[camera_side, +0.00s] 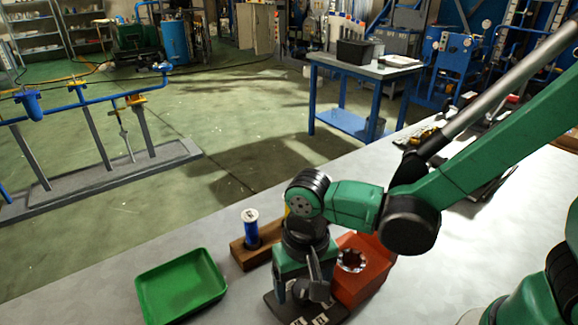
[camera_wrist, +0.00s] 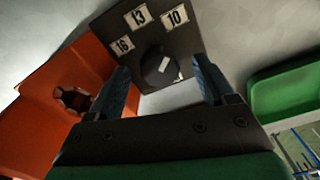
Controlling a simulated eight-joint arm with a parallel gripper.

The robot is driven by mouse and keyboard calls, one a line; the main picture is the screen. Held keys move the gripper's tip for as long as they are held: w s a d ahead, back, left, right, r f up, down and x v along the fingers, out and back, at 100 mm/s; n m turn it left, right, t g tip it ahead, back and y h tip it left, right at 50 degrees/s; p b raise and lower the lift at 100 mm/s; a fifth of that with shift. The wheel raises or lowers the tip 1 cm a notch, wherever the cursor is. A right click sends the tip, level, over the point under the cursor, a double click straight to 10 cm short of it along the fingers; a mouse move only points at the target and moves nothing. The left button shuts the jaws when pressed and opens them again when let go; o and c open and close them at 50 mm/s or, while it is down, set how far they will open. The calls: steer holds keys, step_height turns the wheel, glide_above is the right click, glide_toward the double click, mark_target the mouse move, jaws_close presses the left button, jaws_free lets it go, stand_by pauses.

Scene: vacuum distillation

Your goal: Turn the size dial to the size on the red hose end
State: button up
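The size dial is a black round knob (camera_wrist: 160,68) on a dark plate (camera_wrist: 190,42) with white labels reading 16, 13 and 10. A white mark on the knob points up and slightly right in the wrist view, towards the 10 side. My gripper (camera_wrist: 162,76) is open, with one finger on each side of the knob; contact is unclear. In the side view my gripper (camera_side: 306,287) is over the plate (camera_side: 280,308) and hides the knob. I cannot make out a red hose end in either view.
An orange-red block with a round opening (camera_side: 372,281) stands right beside the plate. A wooden block (camera_side: 262,254) holds a blue cylinder with a white top (camera_side: 250,228). An empty green tray (camera_side: 180,287) lies to the left. The grey table is clear between tray and wooden block.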

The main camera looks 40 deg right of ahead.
mark_target(303, 287)
steer(key=shift+r, duration=0.1)
steer(key=shift+r, duration=2.7)
steer(key=shift+w+d+r, duration=0.15)
steer(key=shift+d+r, duration=0.05)
steer(key=shift+d, duration=0.2)
steer(key=d+r+t, duration=0.1)
steer(key=d, duration=0.1)
steer(key=w+d+n+t, duration=0.1)
steer(key=d, duration=0.1)
steer(key=d+r+t, duration=0.1)
steer(key=d, duration=0.1)
steer(key=shift+w+d+r+y, duration=0.2)
steer(key=shift+r+y, duration=0.15)
steer(key=shift+y, duration=0.05)
steer(key=d+t, duration=0.1)
steer(key=d, duration=0.1)
steer(key=d+r+n+t, duration=0.1)
steer(key=d, duration=0.1)
steer(key=d+r+n+t, duration=0.1)
steer(key=d+t, duration=0.1)
steer(key=d, duration=0.1)
steer(key=shift+h, duration=0.4)
